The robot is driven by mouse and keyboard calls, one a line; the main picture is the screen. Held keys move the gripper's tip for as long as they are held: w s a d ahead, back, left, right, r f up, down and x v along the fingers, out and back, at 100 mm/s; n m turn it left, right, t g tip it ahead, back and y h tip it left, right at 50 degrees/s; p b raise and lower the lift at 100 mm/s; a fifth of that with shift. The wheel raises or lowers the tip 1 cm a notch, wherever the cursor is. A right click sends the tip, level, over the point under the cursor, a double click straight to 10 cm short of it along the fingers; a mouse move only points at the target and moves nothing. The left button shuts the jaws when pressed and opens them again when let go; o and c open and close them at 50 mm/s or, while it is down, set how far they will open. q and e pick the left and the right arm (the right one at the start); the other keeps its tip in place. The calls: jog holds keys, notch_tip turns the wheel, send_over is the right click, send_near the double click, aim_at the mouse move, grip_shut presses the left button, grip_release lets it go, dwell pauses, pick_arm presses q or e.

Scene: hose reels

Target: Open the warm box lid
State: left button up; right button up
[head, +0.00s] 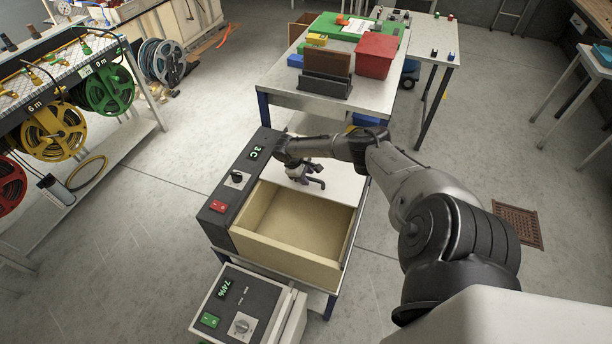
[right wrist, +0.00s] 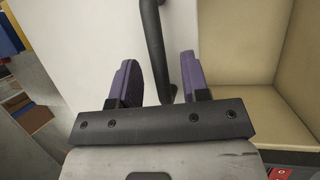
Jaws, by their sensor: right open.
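The warm box (head: 218,200) has a dark control panel with a green display, a black knob and a red switch. Its white lid (head: 343,182) covers the far part; the near part is uncovered and shows an empty beige inside (head: 300,221). My right gripper (head: 307,179) is low over the white lid. In the right wrist view, its two purple fingers (right wrist: 158,78) are apart, with the dark bar handle (right wrist: 154,40) running between them. I cannot tell whether either finger touches the bar. My left gripper is not in view.
A second box with a green switch (head: 235,308) stands just in front. A table behind holds a red bin (head: 377,54), a dark upright holder (head: 327,78) and a green mat. Hose reels (head: 105,88) hang on a rack at the left. Open floor lies between.

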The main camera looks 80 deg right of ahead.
jog(key=shift+r, duration=0.15)
jog(key=p+v, duration=0.1)
jog(key=v, duration=1.2)
jog(key=shift+r, duration=0.25)
jog(key=shift+w, duration=0.1)
